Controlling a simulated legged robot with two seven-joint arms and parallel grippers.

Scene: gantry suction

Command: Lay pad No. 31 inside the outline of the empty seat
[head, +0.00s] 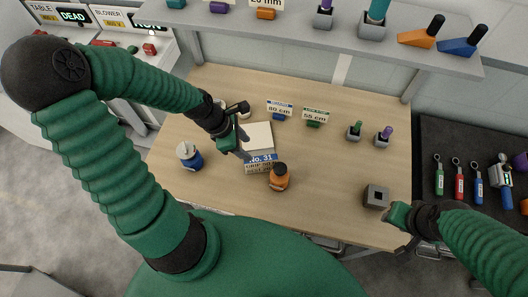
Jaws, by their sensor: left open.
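A pale cream square pad (258,134) lies on the wooden table, left of its middle. A blue and white label reading "No. 31" (262,160) shows at its near edge, with smaller print below that I cannot read fully. My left gripper (239,150) is open at the left edge of the pad; I cannot tell whether it touches it. My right gripper (398,216) is at the table's right front edge, close to a grey block with a dark square opening (377,196); its jaws are not clear. I cannot make out an empty seat outline.
An orange bottle with a dark top (279,178) stands just in front of the label. A blue container (189,156) stands at left. Small signs reading 80 cm (279,109) and 55 cm (315,117) stand behind. A shelf (330,42) overhangs the back.

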